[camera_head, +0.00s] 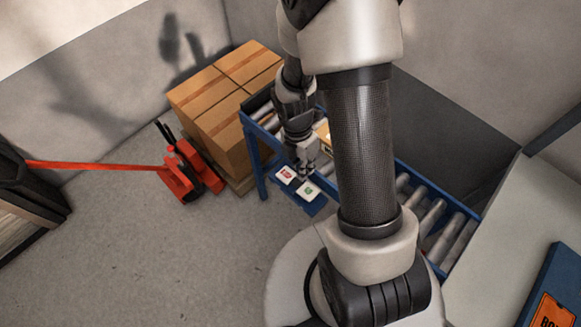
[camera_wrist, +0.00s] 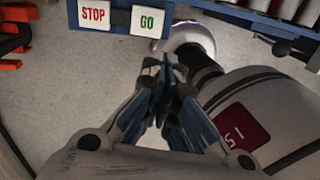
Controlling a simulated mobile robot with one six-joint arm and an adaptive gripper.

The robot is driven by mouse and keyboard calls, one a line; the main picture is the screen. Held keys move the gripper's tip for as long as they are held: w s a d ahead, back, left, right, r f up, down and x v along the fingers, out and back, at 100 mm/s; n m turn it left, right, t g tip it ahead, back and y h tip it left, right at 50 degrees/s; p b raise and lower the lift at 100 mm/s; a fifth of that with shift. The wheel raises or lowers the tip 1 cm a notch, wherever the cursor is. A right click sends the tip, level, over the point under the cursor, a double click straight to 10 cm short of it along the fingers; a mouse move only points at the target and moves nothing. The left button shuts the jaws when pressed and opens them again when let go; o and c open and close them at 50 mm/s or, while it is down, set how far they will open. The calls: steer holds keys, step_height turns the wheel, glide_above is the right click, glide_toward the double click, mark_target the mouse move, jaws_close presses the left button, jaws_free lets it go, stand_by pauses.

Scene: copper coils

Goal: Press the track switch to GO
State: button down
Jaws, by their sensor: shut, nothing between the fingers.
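The track switch is a blue plate (camera_head: 317,207) on the near side of the roller conveyor. It carries a white STOP button (camera_head: 286,173) with red lettering and a white GO button (camera_head: 308,190) with green lettering. In the wrist view STOP (camera_wrist: 93,15) and GO (camera_wrist: 147,21) show side by side at the top edge. My gripper (camera_head: 305,172) is shut and empty, fingers pointing down close to the buttons. In the wrist view its fingertips (camera_wrist: 166,72) lie below GO, with a gap in the picture. I cannot tell whether either button is pressed in.
The blue-framed roller conveyor (camera_head: 430,215) runs behind my arm. Stacked cardboard boxes (camera_head: 228,115) stand beyond its left end, with a red pallet jack (camera_head: 182,172) beside them. The floor (camera_head: 170,250) left of the switch is clear. A blue panel (camera_head: 555,290) is at lower right.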

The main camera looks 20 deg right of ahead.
mark_target(309, 201)
steer(key=shift+w+f+n, duration=0.1)
steer(key=shift+f+n, duration=0.2)
steer(key=shift+f, duration=0.2)
steer(key=f+b, duration=0.2)
steer(key=f, duration=0.2)
steer(key=s+f+b, duration=0.1)
steer(key=f+b, duration=0.1)
steer(key=f, duration=0.3)
steer(key=s+f+b, duration=0.1)
steer(key=f+b, duration=0.2)
steer(key=f, duration=0.1)
steer(key=shift+s+d+f, duration=0.25)
steer(key=shift+d+f, duration=0.1)
steer(key=shift+d, duration=0.05)
steer(key=shift+f, duration=0.1)
